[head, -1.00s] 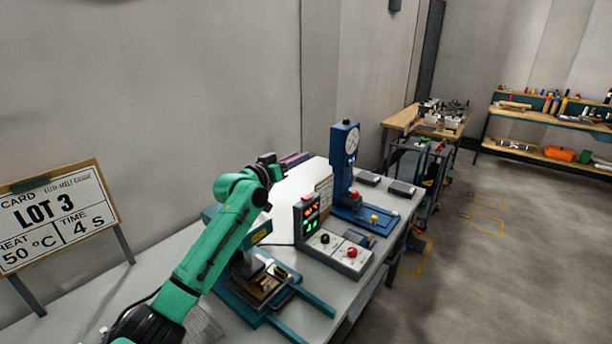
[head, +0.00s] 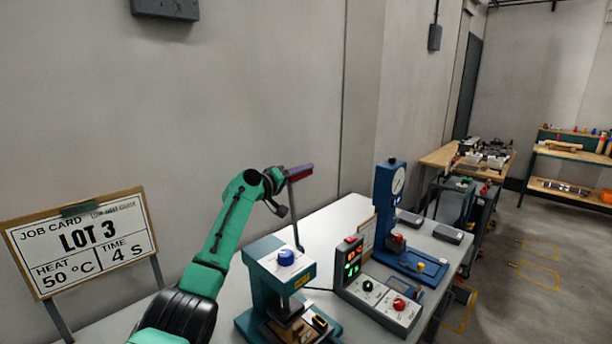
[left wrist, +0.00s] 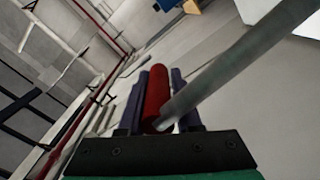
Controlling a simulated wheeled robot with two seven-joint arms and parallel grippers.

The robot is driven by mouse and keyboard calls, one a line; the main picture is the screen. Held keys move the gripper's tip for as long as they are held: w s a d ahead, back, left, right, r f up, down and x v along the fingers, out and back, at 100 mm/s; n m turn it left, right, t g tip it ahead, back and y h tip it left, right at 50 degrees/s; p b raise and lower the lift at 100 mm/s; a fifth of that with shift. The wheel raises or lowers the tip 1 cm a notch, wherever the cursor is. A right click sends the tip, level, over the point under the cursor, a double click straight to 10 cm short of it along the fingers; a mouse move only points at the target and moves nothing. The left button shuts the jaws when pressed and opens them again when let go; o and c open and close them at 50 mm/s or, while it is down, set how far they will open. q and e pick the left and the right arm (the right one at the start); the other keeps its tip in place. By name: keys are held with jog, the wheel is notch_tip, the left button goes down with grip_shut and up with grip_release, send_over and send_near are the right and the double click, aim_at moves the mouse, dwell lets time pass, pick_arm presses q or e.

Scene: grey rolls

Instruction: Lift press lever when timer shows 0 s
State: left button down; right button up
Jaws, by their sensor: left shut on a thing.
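The teal press (head: 262,268) stands on the bench, with a blue cap on top. Its grey metal lever (head: 295,215) points up beside it, and the rod also crosses the left wrist view (left wrist: 235,70). My left gripper (head: 299,173) is above the press, shut on the lever's red handle (left wrist: 156,95), which lies between its fingers. The timer box (head: 352,258) beside the press has a red and a green display; their digits are too small to read surely. My right gripper is not in view.
A job card (head: 82,240) at the left reads LOT 3, heat 50 °C, time 4 s. A blue press with a dial (head: 387,205) stands behind the timer box. A control panel with black and red knobs (head: 385,300) is at the bench's front.

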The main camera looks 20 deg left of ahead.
pick_arm(q)
jog(key=shift+a+f, duration=0.1)
jog(key=shift+f, duration=0.05)
dwell(0.3)
jog(key=c, duration=0.7)
grip_release()
jog(key=shift+w, duration=0.1)
jog(key=shift+o, duration=0.2)
jog(key=b+v, duration=0.6)
jog(key=v, duration=0.8)
jog(key=shift+s, duration=0.3)
